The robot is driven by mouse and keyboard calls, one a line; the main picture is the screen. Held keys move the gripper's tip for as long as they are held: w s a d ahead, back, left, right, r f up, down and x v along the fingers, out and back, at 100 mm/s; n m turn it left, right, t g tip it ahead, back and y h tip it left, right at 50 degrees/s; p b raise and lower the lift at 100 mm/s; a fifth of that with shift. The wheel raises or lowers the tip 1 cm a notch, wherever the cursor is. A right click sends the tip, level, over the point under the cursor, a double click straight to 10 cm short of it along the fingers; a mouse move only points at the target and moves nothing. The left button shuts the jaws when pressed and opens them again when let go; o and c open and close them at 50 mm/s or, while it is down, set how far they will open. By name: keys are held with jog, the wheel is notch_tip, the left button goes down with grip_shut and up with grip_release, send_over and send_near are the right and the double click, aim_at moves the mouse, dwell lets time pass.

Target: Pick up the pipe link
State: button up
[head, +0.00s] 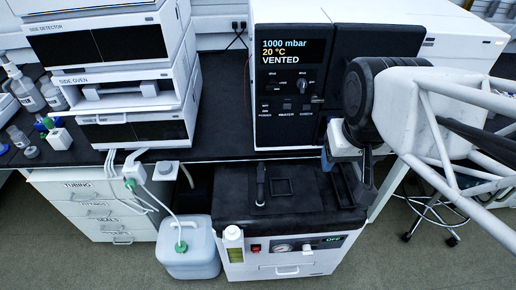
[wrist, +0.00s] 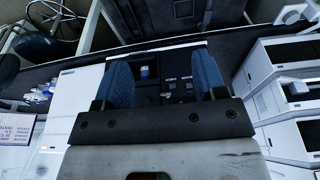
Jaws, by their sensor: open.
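My gripper (head: 345,172) is at the right in the head view, in front of the black-fronted oven and above the right side of the cart top. In the wrist view my gripper (wrist: 162,66) shows two blue-padded fingers spread apart, with nothing held between them. I cannot tell for sure which item is the pipe link. A small black upright piece (head: 261,180) stands on the cart top, left of my gripper and apart from it. A small blue and white item (wrist: 144,72) shows beyond the fingers in the wrist view.
The black cart top (head: 235,205) carries a square-framed recess (head: 281,187). The vented oven (head: 290,95) stands close behind my gripper. A stack of white units (head: 120,85) is at the left. A canister (head: 188,250) stands on the floor, with bare bench (head: 222,110) between stack and oven.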

jog(key=w+f+m+t+y, duration=0.15)
jog(key=w+f+t, duration=0.25)
jog(key=w+f, duration=0.65)
jog(key=w+f+m+t+h, duration=0.1)
jog(key=w+f+m+t, duration=0.2)
jog(key=w+f, duration=0.75)
jog(key=m+t+y, duration=0.4)
jog(key=m+y, duration=0.1)
jog(key=y, duration=0.5)
send_near(261, 183)
jog(key=shift+h, duration=0.25)
jog(key=w, duration=0.2)
jog(key=w+f, duration=0.1)
jog(key=w, duration=0.3)
jog(key=shift+w+f, duration=0.1)
jog(key=shift+f, duration=0.15)
jog(key=shift+s+a+f+m+t+y, duration=0.25)
jog(key=shift+s+f+m+t+y, duration=0.25)
jog(key=shift+s, duration=0.3)
jog(key=shift+w+a+r, duration=0.1)
jog(key=shift+w, duration=0.05)
jog(key=shift+x, duration=1.15)
